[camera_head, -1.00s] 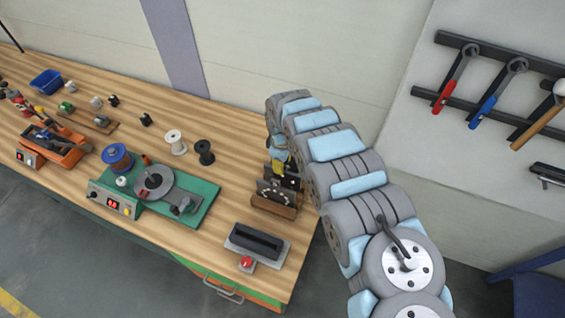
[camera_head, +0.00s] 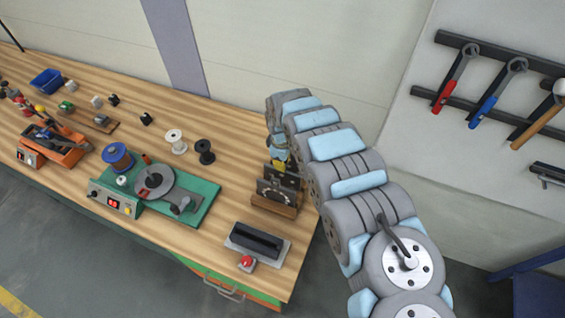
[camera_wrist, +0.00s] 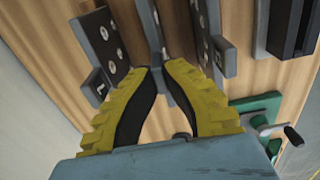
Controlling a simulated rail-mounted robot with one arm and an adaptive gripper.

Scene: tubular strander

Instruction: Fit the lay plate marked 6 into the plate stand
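The plate stand (camera_head: 274,207) is a brown wooden block near the bench's right end, with dark upright plates on it. In the wrist view, a grey plate with holes (camera_wrist: 104,42) is at left and another (camera_wrist: 206,32) at right. Between them a thin lay plate (camera_wrist: 152,28) shows nearly edge-on. My gripper (camera_wrist: 158,68), with yellow fingers and black pads, has its tips closed on this middle plate. Its number is not readable, and I cannot tell whether it is seated. In the head view my gripper (camera_head: 279,160) is partly hidden, just above the stand.
A black block on a grey base (camera_head: 256,241) with a red button is in front of the stand. Black (camera_head: 205,151) and white (camera_head: 175,141) spools stand to the left. A green machine (camera_head: 160,192) with a grey disc is further left. The wall rises behind.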

